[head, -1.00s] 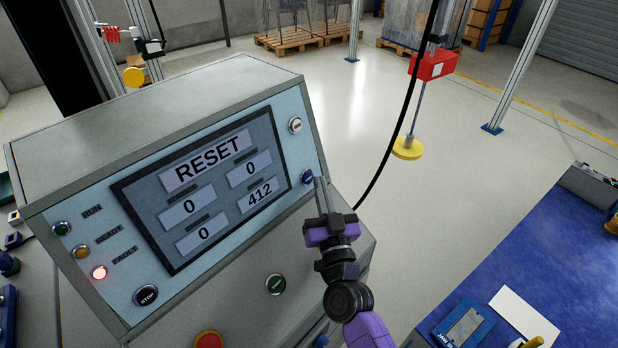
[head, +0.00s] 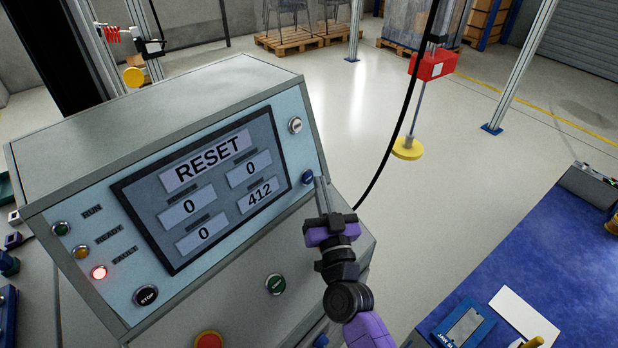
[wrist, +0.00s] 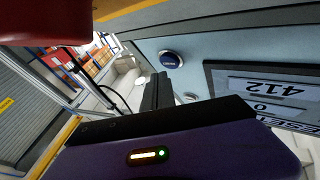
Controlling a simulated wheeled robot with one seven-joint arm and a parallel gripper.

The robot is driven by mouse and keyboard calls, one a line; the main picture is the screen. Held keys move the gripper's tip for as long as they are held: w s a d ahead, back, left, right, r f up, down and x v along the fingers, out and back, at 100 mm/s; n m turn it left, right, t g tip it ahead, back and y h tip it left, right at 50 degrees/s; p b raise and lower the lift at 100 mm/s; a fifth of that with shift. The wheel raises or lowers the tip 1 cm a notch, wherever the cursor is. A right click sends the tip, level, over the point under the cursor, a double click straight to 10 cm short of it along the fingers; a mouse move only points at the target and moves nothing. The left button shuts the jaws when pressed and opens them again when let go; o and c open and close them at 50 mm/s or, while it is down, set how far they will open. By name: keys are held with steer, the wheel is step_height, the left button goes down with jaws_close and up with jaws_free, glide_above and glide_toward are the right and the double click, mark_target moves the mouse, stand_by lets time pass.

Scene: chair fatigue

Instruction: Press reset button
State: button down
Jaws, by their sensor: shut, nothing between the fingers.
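The control panel (head: 288,120) is a light blue sloped face on a grey box. Its screen (head: 218,222) reads RESET with 0, 0, 0 and 412. A blue button (head: 307,178) sits at the panel's right edge; its label is too small to read in the head view. It also shows in the wrist view (wrist: 171,60) as a round, dark blue button with a pale label. My gripper (head: 320,182) is shut and empty, its fingertips just right of the blue button. In the wrist view the fingers (wrist: 157,88) point towards the panel near the button. I cannot tell whether they touch it.
The panel also bears a white button (head: 295,125), a black STOP button (head: 146,296), a green button (head: 275,284), a red button (head: 209,340) and a lit red FAULT lamp (head: 99,272). A black cable hangs right of my gripper. A blue-topped table (head: 540,250) stands at right.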

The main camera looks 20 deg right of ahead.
steer(key=shift+w+a, duration=0.2)
steer(key=shift+w, duration=0.15)
steer(key=shift+w+a+f, duration=0.15)
steer(key=shift+w+a, duration=0.1)
steer(key=shift+w, duration=0.1)
stand_by(1.2)
steer(key=shift+s+p, duration=0.1)
steer(key=shift+p, duration=0.2)
steer(key=shift+s+d, duration=0.35)
steer(key=shift+s, duration=0.2)
steer(key=s, duration=0.1)
steer(key=s+d+r, duration=0.1)
steer(key=s, duration=0.1)
steer(key=s+d, duration=0.1)
steer(key=shift+s+d+r, duration=0.15)
steer(key=shift+d+r, duration=0.1)
